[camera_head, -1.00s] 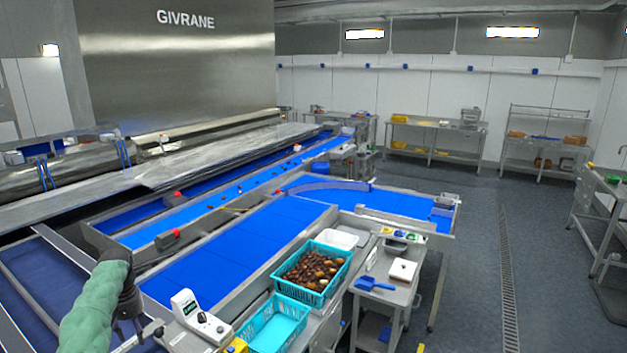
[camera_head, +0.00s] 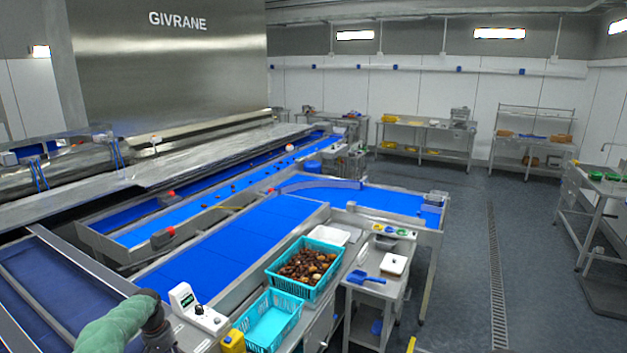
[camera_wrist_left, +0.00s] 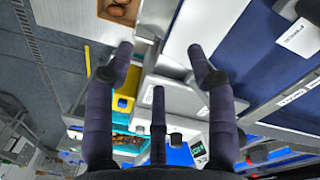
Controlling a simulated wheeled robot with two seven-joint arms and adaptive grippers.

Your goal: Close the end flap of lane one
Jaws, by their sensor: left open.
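My left gripper (camera_head: 155,325) is at the bottom of the head view, at the end of my green-sleeved arm, and only partly in frame. In the left wrist view its dark fingers (camera_wrist_left: 160,62) are spread apart with nothing between them. Beyond them are a grey metal edge and a blue surface (camera_wrist_left: 250,72) with white labels (camera_wrist_left: 298,36); the label text is too small to read. In the head view, a dark blue lane (camera_head: 55,280) lies left of my arm and a bright blue belt (camera_head: 225,245) lies ahead. I cannot tell which part is the end flap of lane one. My right gripper is out of view.
A white scale (camera_head: 197,308) and an empty turquoise crate (camera_head: 300,318) stand right of my gripper. A turquoise crate of dates (camera_head: 270,270) is farther along. A small cart (camera_head: 375,298) holds a blue scoop (camera_head: 364,277). Open floor (camera_head: 460,270) lies to the right.

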